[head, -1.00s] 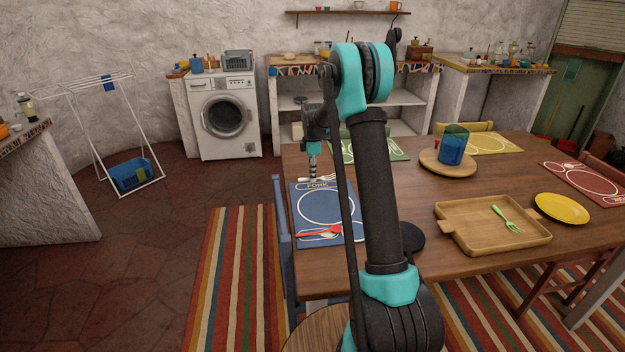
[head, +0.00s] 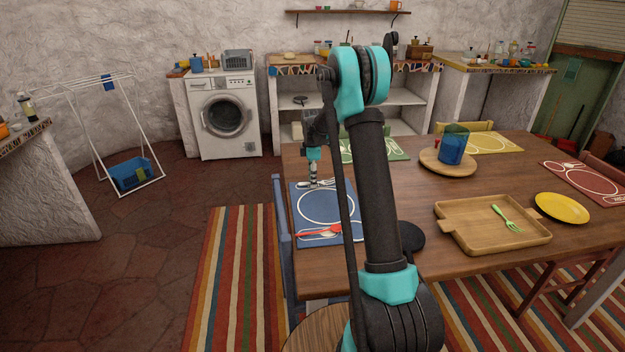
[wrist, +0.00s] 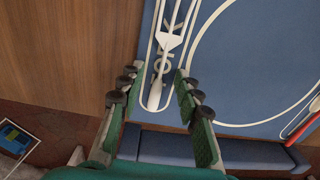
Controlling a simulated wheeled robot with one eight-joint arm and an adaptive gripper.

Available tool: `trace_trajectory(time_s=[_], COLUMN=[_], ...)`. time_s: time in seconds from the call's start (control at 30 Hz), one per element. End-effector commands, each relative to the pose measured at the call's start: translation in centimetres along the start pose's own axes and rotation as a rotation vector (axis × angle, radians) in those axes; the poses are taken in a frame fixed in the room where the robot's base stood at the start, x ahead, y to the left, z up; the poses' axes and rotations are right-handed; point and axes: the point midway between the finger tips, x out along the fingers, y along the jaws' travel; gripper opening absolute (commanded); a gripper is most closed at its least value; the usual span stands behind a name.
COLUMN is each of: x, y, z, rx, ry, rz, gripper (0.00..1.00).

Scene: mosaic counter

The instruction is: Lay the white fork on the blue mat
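The white fork (wrist: 165,65) lies on the blue mat (wrist: 245,85), over the printed fork outline and the lettering at the mat's edge. In the head view the fork (head: 325,183) shows at the mat's far end, partly behind my gripper. My gripper (wrist: 156,74) is open, with one finger on each side of the fork's handle and a gap to both. In the head view my gripper (head: 313,185) is low over the far end of the blue mat (head: 320,210).
A red spoon or similar utensil (head: 318,231) lies on the blue mat's near end. A wooden tray (head: 470,235) with a green fork (head: 507,220), a yellow plate (head: 562,208) and a blue cup (head: 452,146) stand to the right. A blue chair (head: 281,215) is at the table's left edge.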

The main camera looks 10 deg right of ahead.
Motion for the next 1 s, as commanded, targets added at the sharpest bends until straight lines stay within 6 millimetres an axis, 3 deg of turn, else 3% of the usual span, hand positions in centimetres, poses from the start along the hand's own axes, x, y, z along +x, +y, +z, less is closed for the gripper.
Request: trace_trajectory(time_s=[0.17, 0.6, 0.87, 1.0], x=[-1.8, -10.2, -12.2, -12.8], y=[0.0, 0.0, -0.4, -2.8], z=[0.0, 0.0, 0.1, 0.5], rx=[0.0, 0.0, 0.016, 0.111], ry=[0.0, 0.0, 0.0, 0.003], rz=[0.0, 0.0, 0.004, 0.025], gripper=[0.34, 0.34, 0.34, 0.34])
